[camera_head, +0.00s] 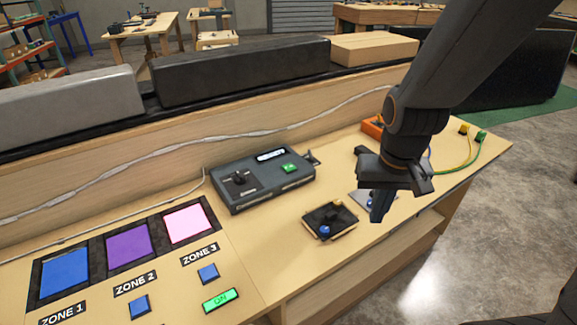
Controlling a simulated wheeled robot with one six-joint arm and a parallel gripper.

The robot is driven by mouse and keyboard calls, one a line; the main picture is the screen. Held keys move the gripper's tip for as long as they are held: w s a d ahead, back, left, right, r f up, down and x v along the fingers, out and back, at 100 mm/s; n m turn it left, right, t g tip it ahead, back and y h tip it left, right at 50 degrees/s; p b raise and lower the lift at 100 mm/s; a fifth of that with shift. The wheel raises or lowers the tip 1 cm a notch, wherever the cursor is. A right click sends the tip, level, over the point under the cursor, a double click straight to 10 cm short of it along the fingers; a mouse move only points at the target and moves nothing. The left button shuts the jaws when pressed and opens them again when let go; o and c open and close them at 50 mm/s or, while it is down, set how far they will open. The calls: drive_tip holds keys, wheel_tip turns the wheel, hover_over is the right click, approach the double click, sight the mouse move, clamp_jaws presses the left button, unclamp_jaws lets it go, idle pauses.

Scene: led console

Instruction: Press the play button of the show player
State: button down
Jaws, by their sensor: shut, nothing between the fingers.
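The show player appears to be the dark grey box (255,196) on the wooden console, left of my gripper. It has a black knob or lever (240,178), a pale label strip and a green button (289,167) on its top. The button's lettering is too small to read surely. My gripper (377,212) is shut and empty, pointing down over the right part of the console. It is apart from the player, to its right and nearer the front edge.
A small black tray with a blue knob (329,222) lies between player and gripper. A grey plate is partly hidden behind my gripper. An orange box (373,126) and yellow and green plugs stand right. Zone panels (127,246) and a green ON button (220,300) are left.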

drive_tip(key=w+a+r+m+t+p, duration=0.1)
drive_tip(key=w+a+t+p, duration=0.15)
drive_tip(key=w, duration=0.45)
drive_tip(key=w+a+r+m+t+p, duration=0.15)
drive_tip(key=w+a, duration=0.25)
drive_tip(key=w, duration=0.4)
drive_tip(key=m+t+y+p, duration=0.2)
drive_tip(key=t+y+p, duration=0.1)
drive_tip(key=p, duration=0.1)
hover_over(291, 169)
drive_tip(key=shift+a+r+n, duration=0.1)
drive_tip(key=shift+r+n, duration=0.15)
drive_tip(key=shift+r, duration=0.05)
drive_tip(key=shift+f+b, duration=3)
drive_tip(key=shift+f, duration=1.4)
drive_tip(key=shift+f, duration=0.1)
drive_tip(key=shift+f, duration=0.3)
